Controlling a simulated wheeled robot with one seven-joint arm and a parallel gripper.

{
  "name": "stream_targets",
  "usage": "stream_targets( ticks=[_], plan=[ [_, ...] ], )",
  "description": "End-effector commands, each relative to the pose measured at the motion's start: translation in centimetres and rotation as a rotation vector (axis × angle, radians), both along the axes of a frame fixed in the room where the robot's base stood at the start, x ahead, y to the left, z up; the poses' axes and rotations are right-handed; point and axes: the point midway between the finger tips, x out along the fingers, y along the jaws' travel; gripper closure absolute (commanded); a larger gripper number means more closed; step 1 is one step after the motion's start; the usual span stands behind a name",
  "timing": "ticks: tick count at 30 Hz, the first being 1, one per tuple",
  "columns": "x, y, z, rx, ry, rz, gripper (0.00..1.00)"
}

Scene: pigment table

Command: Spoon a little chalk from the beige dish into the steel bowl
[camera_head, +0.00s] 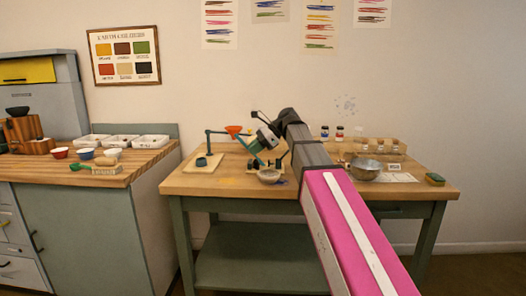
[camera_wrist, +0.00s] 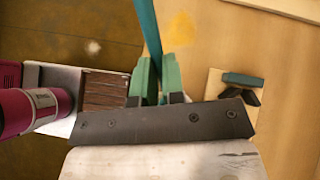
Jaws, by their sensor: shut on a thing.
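My gripper (camera_wrist: 160,75) is shut on a slim teal bar (camera_wrist: 149,30), which stands out between its green fingertips. The bar looks like a spoon handle, but I cannot see a spoon's bowl. In the head view my gripper (camera_head: 262,142) is above the left half of the work table. The steel bowl (camera_head: 365,169) stands on the table to the right of my arm. A small beige dish (camera_head: 111,154) stands on the left counter beside a red and a blue one.
A teal stand with an orange funnel (camera_head: 233,130) is at the table's back left. A bottle rack (camera_head: 378,146) and a green sponge (camera_head: 435,179) are to the right. A gap separates counter (camera_head: 150,158) and table.

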Motion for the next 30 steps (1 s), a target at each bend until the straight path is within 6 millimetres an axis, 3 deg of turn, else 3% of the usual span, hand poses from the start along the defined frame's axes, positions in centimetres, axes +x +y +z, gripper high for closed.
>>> stream_targets(
  ticks=[30],
  plan=[
    [0.7,-1.5,-1.9,0.235,0.100,-0.019,1.00]
  ],
)
